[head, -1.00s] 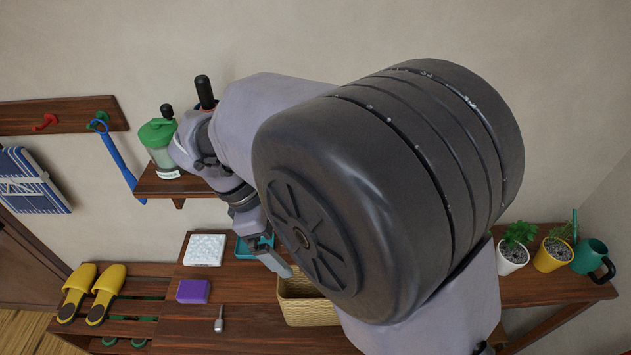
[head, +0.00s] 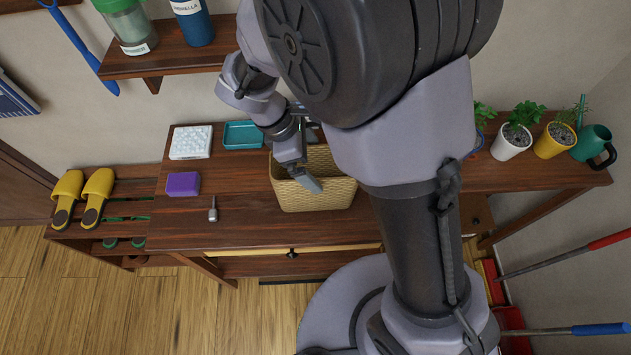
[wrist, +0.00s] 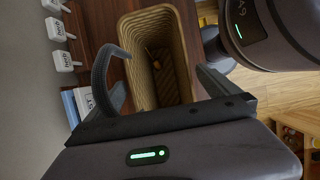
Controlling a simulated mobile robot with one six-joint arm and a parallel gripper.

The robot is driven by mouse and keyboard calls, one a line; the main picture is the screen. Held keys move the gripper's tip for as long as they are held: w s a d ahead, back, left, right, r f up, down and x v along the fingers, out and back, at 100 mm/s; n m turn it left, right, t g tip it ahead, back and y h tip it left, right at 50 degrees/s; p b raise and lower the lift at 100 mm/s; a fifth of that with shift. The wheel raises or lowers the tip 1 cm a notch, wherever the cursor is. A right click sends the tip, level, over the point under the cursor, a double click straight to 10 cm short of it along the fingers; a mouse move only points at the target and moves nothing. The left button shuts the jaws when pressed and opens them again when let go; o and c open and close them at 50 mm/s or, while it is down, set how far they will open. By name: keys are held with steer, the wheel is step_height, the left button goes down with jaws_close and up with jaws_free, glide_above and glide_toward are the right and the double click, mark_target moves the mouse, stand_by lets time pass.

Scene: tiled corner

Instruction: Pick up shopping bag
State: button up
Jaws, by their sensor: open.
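I cannot clearly identify a shopping bag in these views. A blue, white-striped folded item (head: 18,95), which may be it, is partly cut off at the left edge on the wall. My gripper (head: 309,180) is open above the woven tan basket (head: 320,196) on the dark wooden bench. In the wrist view the gripper (wrist: 163,88) shows its fingers apart, with nothing seen between them but the basket (wrist: 132,30) beyond. A dark curved piece shows by the left finger. The basket is open, and my arm hides part of it in the head view.
A white tile-like block (head: 191,142), teal tray (head: 243,135), purple block (head: 183,184) and small grey tool (head: 213,210) lie left of the basket. A shelf (head: 170,60) holds bottles above. Potted plants (head: 512,142) stand right. Yellow slippers (head: 97,190) rest on a rack.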

steer(key=c, duration=2)
steer(key=shift+r, duration=0.15)
